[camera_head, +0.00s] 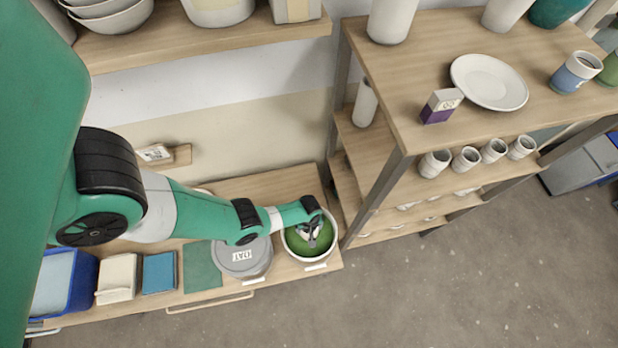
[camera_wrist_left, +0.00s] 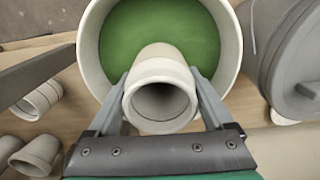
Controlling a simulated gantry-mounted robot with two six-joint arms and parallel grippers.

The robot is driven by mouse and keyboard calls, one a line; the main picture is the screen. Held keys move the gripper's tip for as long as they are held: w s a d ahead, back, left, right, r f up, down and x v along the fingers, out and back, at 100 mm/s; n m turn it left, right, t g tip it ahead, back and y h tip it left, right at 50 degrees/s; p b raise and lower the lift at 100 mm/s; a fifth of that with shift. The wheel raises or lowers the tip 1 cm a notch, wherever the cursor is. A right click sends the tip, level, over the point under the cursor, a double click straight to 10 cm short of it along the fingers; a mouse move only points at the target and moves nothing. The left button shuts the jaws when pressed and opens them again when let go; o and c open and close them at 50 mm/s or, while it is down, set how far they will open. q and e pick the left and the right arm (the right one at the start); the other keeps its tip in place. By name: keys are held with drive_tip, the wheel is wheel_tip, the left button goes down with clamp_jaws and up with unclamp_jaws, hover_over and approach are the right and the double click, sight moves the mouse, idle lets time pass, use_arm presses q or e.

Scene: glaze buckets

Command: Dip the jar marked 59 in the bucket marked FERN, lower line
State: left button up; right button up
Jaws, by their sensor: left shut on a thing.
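My left gripper (camera_head: 312,236) is over the open bucket (camera_head: 287,247) of green glaze at the right end of the low bench. In the left wrist view the gripper (camera_wrist_left: 162,88) is shut on a pale jar (camera_wrist_left: 160,72), one finger on each side. The jar's open mouth faces the camera and its far end points at the green glaze (camera_wrist_left: 185,25) inside the bucket rim (camera_wrist_left: 88,45). I cannot tell whether the jar touches the glaze. No number or line shows on the jar, and the bucket's front label (camera_head: 316,267) is unreadable. My right gripper is out of view.
A grey lidded bucket (camera_head: 235,266) labelled OAT stands left of the open one. Further left are a green mat (camera_head: 201,266), a blue block (camera_head: 159,272) and a blue bin (camera_head: 86,285). A wooden rack (camera_head: 405,110) with several jars stands close on the right.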

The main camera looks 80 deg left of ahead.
use_arm(q)
drive_tip(key=shift+f+b, duration=2.2)
drive_tip(key=shift+f, duration=0.05)
drive_tip(key=shift+f, duration=0.25)
idle(1.3)
wheel_tip(320, 180, up, 6)
drive_tip(key=p, duration=0.5)
drive_tip(key=shift+f, duration=0.15)
idle(1.7)
